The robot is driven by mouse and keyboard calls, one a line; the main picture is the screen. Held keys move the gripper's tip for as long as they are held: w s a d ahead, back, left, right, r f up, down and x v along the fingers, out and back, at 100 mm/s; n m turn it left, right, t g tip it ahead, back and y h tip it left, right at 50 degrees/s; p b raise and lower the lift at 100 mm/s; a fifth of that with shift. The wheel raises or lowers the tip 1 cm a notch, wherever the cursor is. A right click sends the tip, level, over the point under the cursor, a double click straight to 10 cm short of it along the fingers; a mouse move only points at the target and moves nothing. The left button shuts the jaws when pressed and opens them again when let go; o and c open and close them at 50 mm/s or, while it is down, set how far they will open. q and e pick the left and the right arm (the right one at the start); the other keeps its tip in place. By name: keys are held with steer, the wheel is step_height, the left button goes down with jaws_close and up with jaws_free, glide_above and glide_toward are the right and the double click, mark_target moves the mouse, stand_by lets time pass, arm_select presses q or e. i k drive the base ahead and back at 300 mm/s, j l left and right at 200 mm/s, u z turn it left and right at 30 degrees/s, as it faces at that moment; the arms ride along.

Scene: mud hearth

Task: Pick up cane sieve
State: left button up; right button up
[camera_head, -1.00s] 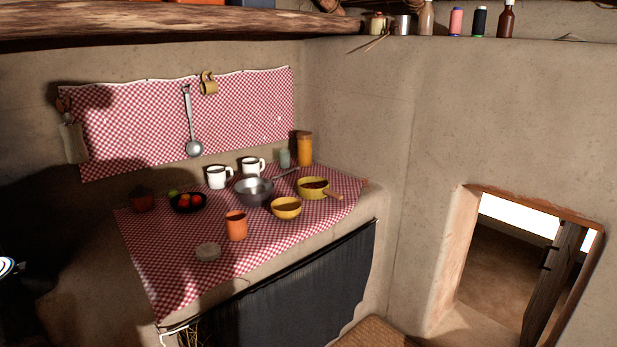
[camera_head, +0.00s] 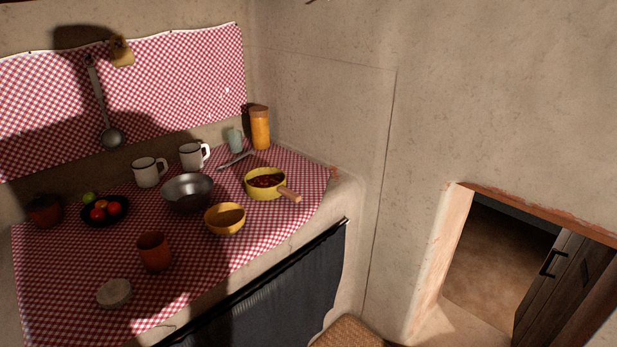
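A tan woven surface (camera_head: 347,332) shows at the bottom edge, below the counter and beside the dark curtain. Only its upper part is in view, and I cannot tell whether it is the cane sieve. No other thing that looks like a cane sieve shows. Neither of my grippers is in view.
A counter with a red checked cloth (camera_head: 75,262) holds a metal bowl (camera_head: 188,193), a yellow pan (camera_head: 265,184), a yellow bowl (camera_head: 225,219), mugs and a cup. A dark curtain (camera_head: 290,290) hangs below. An opening with a wooden door (camera_head: 550,285) is at right.

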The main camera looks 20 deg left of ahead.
mark_target(264, 183)
steer(key=i+l+u, duration=0.2)
steer(key=i, duration=0.3)
steer(key=i+l+u, duration=0.2)
steer(key=i, duration=0.3)
steer(key=i+l+u, duration=0.2)
steer(key=i+l, duration=0.25)
